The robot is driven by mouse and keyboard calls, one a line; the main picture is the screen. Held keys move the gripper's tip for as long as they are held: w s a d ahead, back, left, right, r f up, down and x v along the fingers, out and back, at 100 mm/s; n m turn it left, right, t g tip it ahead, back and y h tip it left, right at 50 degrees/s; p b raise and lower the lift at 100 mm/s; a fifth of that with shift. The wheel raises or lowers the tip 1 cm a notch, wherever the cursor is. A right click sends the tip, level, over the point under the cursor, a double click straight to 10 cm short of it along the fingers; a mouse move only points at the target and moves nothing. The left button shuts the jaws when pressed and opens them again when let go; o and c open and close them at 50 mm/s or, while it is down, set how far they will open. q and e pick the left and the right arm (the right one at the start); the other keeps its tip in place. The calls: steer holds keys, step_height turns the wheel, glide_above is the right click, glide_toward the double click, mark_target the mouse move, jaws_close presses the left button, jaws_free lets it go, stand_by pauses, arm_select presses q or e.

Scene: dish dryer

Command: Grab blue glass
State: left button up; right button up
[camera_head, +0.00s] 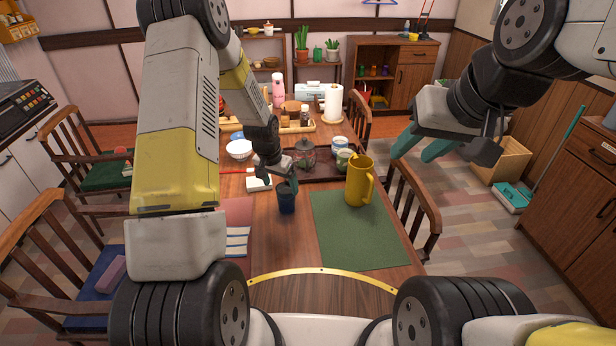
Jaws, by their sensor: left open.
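The blue glass (286,200) is a small dark blue cup. It stands upright on the wooden table, between the striped cloth and the green placemat. My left gripper (285,188) reaches down over the glass from above, with its fingers at the rim. The fingers are open, and part of the rim is hidden behind them. I cannot tell whether a finger is inside the glass or touching it. My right gripper (432,146) is raised at the right, away from the table, with its green fingers apart and nothing between them.
A yellow pitcher (358,182) stands on the green placemat (375,235), right of the glass. Behind are a tray (320,178) with a glass jar (304,155) and cups, a white bowl (239,149) and a paper towel roll (332,103). Chairs flank the table. The placemat's front is clear.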

mark_target(288, 198)
arm_select(q)
steer(key=shift+w+d+f, duration=0.2)
steer(key=shift+d+f, duration=0.05)
steer(key=shift+f, duration=0.2)
steer(key=shift+w+d+f, duration=0.15)
steer(key=shift+d+f, duration=0.05)
steer(key=shift+f, duration=0.25)
steer(key=x, duration=0.7)
steer(key=shift+s+d+f, duration=0.1)
steer(key=shift+c, duration=0.3)
steer(key=c, duration=1.6)
